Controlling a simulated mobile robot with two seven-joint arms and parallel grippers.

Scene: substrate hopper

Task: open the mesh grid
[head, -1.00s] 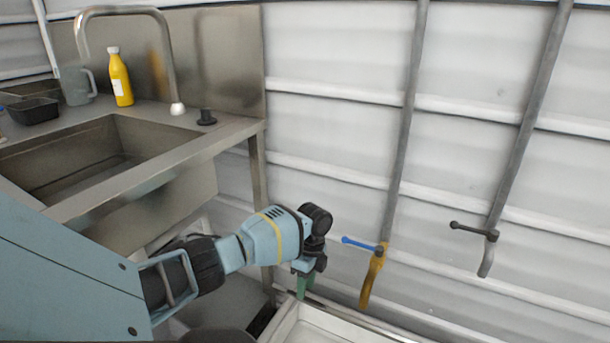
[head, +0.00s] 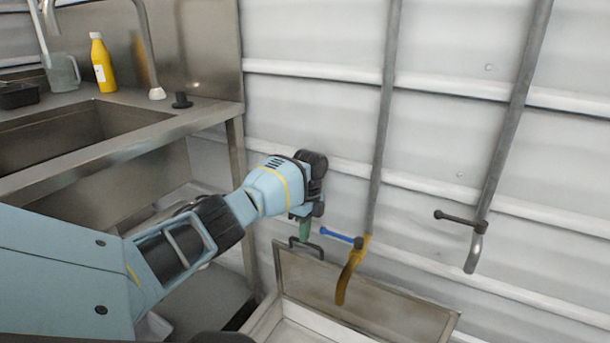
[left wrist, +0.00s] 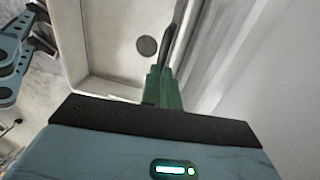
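The mesh grid (head: 400,309) stands raised and tilted along the wall side of the pale hopper (head: 268,322), as a framed greyish panel. Its dark handle (head: 296,242) is at the upper left edge. My left gripper (head: 304,232) is at that handle, with its green fingers close together on it. In the left wrist view the green fingers (left wrist: 162,85) are closed, with the dark handle (left wrist: 171,42) coming out from between them. The pale hopper interior (left wrist: 112,50) shows there with a round dark spot.
A pipe with a blue-handled valve (head: 342,237) and yellow spout (head: 352,270) hangs just in front of the grid. A second pipe with a dark valve (head: 460,218) is further right. A steel sink (head: 60,135) with a yellow bottle (head: 102,62) stands left.

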